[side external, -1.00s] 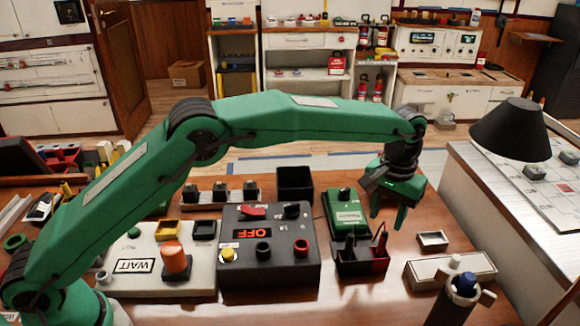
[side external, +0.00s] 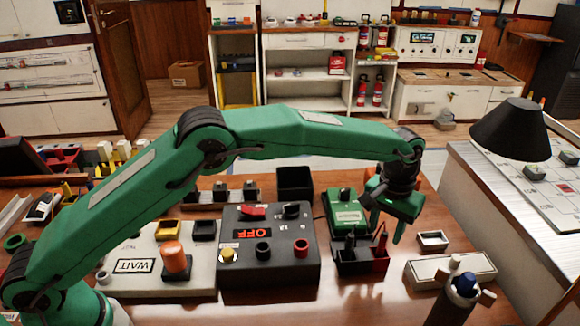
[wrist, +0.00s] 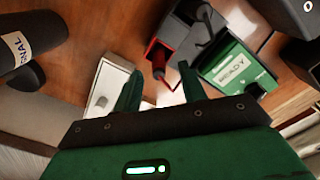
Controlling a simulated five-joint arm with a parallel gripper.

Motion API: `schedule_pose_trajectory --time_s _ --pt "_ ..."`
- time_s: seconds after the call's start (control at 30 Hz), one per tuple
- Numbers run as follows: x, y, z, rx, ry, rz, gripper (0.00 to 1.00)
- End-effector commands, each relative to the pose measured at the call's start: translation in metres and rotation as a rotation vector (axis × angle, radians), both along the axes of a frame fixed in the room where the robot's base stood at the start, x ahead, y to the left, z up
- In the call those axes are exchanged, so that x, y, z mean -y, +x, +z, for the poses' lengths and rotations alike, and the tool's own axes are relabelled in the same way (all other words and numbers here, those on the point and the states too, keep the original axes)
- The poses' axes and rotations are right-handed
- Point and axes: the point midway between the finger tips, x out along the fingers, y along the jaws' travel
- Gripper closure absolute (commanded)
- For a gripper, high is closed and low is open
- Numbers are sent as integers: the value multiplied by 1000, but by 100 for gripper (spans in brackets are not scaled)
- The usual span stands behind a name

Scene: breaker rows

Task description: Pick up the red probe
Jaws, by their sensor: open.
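The red probe (side external: 380,241) stands in the red compartment of a small black-and-red holder (side external: 352,268) on the wooden table. It also shows in the wrist view (wrist: 158,66), rising from the red compartment toward me. A black probe (side external: 350,243) stands in the dark compartment beside it. My gripper (side external: 386,230) is open and empty, just above and behind the holder in the side view. In the wrist view, the red probe appears between the two green fingertips (wrist: 159,72); I cannot tell whether they touch it.
A green box labelled READY (wrist: 231,66) stands close to the holder. A grey OFF panel (side external: 268,272) is to its left in the side view. Bare table lies in front.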

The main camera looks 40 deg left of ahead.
Motion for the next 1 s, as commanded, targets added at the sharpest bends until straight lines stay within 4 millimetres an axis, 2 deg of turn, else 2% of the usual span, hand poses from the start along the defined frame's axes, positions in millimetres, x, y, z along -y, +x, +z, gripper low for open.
schedule_pose_trajectory --time_s 0.2,0.4,0.93,0.97,1.0 --pt "1 0 -26 -2 1 0 59" --pt "1 0 -42 -1 0 0 59" --pt "1 0 -44 0 0 0 59" --pt "1 0 -44 0 0 0 61" --pt "1 0 -44 0 0 0 69"
